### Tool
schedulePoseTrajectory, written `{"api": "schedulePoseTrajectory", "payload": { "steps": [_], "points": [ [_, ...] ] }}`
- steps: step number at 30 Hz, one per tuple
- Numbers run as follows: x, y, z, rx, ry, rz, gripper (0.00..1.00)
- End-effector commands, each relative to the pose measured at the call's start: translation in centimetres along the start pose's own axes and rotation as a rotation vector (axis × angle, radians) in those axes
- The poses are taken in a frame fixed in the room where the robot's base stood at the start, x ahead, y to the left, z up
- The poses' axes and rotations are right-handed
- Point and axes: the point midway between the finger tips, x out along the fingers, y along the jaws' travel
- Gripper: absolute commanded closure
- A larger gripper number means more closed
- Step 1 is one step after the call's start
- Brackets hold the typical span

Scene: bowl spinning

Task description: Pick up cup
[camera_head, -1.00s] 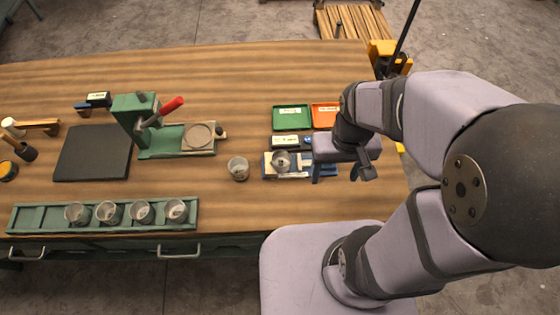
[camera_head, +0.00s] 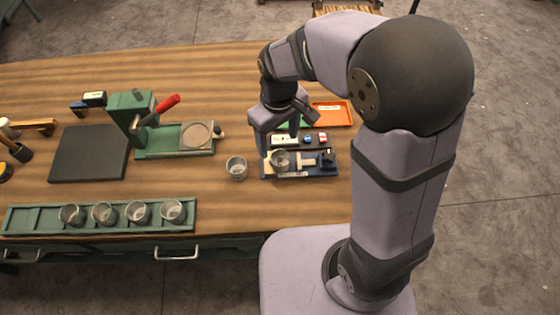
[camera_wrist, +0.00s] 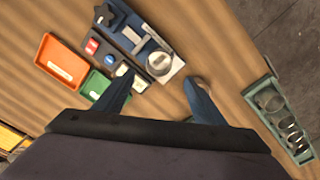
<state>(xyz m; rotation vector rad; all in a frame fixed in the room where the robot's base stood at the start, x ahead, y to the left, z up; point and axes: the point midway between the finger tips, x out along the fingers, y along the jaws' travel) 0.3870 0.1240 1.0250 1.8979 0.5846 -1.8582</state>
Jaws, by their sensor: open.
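Several grey, see-through cups are in view. One cup (camera_head: 236,168) stands alone on the wooden table. Another cup (camera_head: 280,160) sits in the blue fixture (camera_head: 298,174), and it also shows in the wrist view (camera_wrist: 159,63). Several more stand in a row in the green rack (camera_head: 40,222), such as this cup (camera_head: 138,212). My gripper (camera_head: 279,142) is open and empty, above the table just behind the blue fixture. In the wrist view my gripper (camera_wrist: 160,82) has its fingers apart, with the fixture's cup ahead between them. The lone cup seems partly hidden by the right finger there.
A green press with a red handle (camera_head: 166,105) stands left of the gripper. A dark mat (camera_head: 90,153) lies farther left. An orange tray (camera_head: 333,112) and a partly hidden green tray (camera_wrist: 97,85) lie behind the fixture. Bare table lies between press and rack.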

Motion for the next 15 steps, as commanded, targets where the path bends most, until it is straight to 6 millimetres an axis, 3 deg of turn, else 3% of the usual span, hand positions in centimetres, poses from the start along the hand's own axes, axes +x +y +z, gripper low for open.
{"api": "schedulePoseTrajectory", "payload": {
  "steps": [5, 15],
  "points": [
    [0.2, -0.1, 0.7, -0.095, -0.02, -0.006, 0.36],
    [1.7, -0.1, 0.8, -0.102, -0.024, -0.007, 0.36]
  ]
}}
